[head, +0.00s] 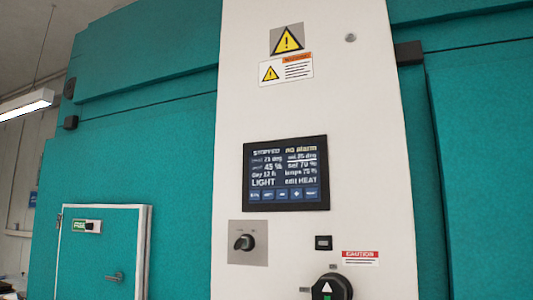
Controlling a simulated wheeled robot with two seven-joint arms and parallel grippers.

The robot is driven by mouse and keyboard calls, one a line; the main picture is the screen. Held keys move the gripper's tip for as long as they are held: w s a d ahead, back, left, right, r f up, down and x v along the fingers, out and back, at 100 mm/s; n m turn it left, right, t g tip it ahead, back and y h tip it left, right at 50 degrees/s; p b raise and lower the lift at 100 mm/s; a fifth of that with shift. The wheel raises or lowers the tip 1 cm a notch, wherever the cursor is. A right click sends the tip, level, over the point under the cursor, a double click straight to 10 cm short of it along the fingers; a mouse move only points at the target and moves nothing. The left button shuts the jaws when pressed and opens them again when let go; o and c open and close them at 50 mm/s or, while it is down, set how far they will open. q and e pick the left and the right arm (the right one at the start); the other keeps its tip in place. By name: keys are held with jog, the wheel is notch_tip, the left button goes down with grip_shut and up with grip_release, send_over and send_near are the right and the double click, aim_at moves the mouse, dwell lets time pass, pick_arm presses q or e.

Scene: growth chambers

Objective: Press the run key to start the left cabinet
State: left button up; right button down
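The control screen (287,205) is a dark-framed display on a white panel (240,110) between teal cabinet walls. Its top line reads STOPPED and no alarm, with set values, LIGHT and edit HEAT below. A row of several small blue keys (282,194) runs along the bottom of the screen. Their labels are too small to read surely, so I cannot tell which is the run key; one right of the middle looks like a plus sign. Neither of my grippers is in the head view.
Below the screen are a black rotary switch (244,243) on a grey plate, a small black fitting (323,243) and a larger black knob (331,288) with a white arrow. A teal door (98,255) with a lever handle (114,277) is at left. Nothing blocks the screen.

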pick_arm(q)
grip_shut()
dwell(1.8)
